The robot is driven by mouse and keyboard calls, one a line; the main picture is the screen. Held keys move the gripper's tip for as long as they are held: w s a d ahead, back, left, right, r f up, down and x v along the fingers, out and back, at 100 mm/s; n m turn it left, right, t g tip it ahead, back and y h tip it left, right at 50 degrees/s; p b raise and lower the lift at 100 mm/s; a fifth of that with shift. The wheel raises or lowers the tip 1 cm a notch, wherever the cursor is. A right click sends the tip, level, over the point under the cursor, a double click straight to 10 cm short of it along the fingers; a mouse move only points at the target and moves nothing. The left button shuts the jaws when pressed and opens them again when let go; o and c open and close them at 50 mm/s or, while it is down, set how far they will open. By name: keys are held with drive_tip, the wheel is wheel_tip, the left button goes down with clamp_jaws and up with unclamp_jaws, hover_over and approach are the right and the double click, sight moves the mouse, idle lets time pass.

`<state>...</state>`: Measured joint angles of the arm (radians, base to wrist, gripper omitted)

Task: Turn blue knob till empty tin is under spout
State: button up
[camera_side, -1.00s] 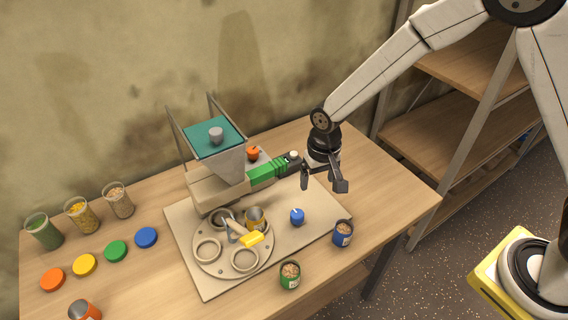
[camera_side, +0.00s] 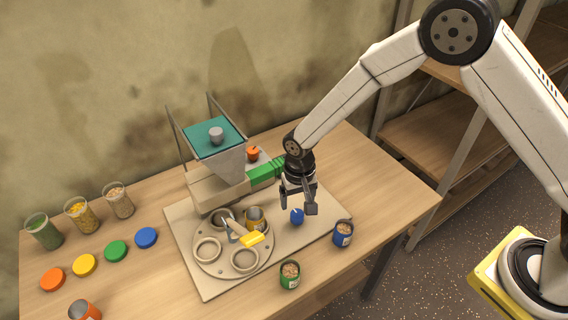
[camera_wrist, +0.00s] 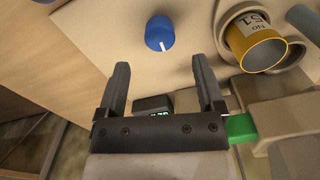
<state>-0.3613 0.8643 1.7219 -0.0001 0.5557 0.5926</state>
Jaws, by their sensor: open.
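The blue knob (camera_side: 297,216) stands on the beige base board, right of the turntable; its white pointer mark shows in the wrist view (camera_wrist: 160,33). My gripper (camera_side: 298,205) is open and empty, above and close to the knob in the side view. In the wrist view my gripper (camera_wrist: 158,75) has the knob beyond its fingertips, not between them. The round turntable (camera_side: 208,269) has ring-shaped seats. A yellow-banded tin (camera_side: 256,218) sits in one seat and looks empty in the wrist view (camera_wrist: 262,53). The spout is hidden.
A hopper with a teal top (camera_side: 213,138) stands behind the turntable, with a green-sleeved part (camera_side: 262,174) and orange knob (camera_side: 253,152). Filled tins, blue (camera_side: 343,234) and green (camera_side: 290,274), stand at the board's front right. Jars and lids are left.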

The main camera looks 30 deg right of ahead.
sight(297, 213)
drive_tip(key=shift+f, duration=2.75)
clamp_jaws()
drive_tip(key=shift+n, duration=0.4)
